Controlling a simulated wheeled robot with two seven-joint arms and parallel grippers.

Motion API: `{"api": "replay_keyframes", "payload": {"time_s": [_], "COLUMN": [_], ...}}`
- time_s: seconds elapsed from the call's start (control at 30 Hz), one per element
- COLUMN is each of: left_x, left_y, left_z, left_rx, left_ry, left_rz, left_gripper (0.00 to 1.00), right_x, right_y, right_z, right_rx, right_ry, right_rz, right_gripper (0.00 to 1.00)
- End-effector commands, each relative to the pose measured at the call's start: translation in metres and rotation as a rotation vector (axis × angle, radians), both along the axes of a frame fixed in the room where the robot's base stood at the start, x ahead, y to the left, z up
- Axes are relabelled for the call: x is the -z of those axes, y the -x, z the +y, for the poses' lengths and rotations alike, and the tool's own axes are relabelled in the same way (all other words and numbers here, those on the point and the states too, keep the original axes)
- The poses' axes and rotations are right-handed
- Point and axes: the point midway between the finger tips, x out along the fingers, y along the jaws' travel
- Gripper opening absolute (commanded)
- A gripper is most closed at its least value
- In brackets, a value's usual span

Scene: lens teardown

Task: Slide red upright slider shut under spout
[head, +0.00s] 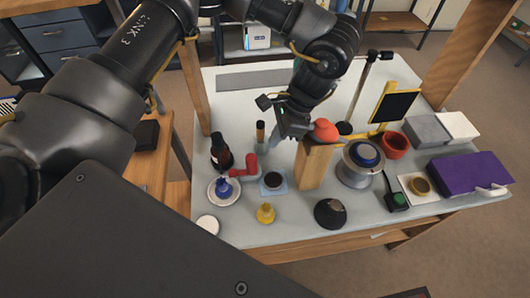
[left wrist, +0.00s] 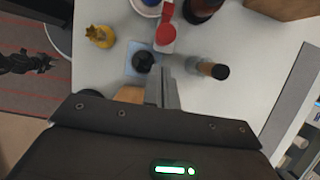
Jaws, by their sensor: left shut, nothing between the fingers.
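The red upright slider appears to be the red L-shaped piece (head: 244,171), standing left of the dark cup on a blue mat (head: 271,181). In the left wrist view the red piece (left wrist: 165,44) stands just beyond the fingertips, beside the dark cup (left wrist: 143,62). My left gripper (head: 266,147) is shut and empty, its light grey fingers pointing down toward the red piece. The fingers also show in the left wrist view (left wrist: 165,76). I cannot tell whether they touch it. I cannot make out the spout clearly.
A dark bottle (head: 220,152) and a white saucer with a blue item (head: 213,192) stand left. A wood-capped cylinder (head: 260,132) stands behind the fingers. A wooden post (head: 314,166) stands right, near a silver spool (head: 357,174).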

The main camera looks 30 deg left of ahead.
Motion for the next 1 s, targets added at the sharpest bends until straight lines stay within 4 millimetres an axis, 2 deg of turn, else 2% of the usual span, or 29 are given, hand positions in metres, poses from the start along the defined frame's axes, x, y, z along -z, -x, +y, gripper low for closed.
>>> {"api": "replay_keyframes", "payload": {"time_s": [0.2, 0.4, 0.6, 1.0], "left_x": [0.04, 0.062, 0.07, 0.07], "left_y": [0.011, 0.015, 0.017, 0.018], "left_z": [0.013, 0.02, 0.023, 0.023], "left_rx": [-0.001, 0.0, -0.001, 0.007], "left_ry": [0.0, 0.0, -0.001, -0.001], "left_rz": [0.005, 0.001, 0.0, 0.0], "left_gripper": [0.0, 0.0, 0.0, 0.0], "right_x": [-0.006, -0.008, -0.009, -0.01], "right_y": [0.0, 0.0, 0.0, 0.001], "right_z": [0.0, -0.001, -0.002, -0.004], "right_rx": [0.0, 0.0, -0.001, -0.001], "right_ry": [0.0, 0.001, 0.002, 0.005], "right_rz": [0.0, 0.0, 0.0, 0.001], "right_gripper": [0.36, 0.36, 0.36, 0.36]}}
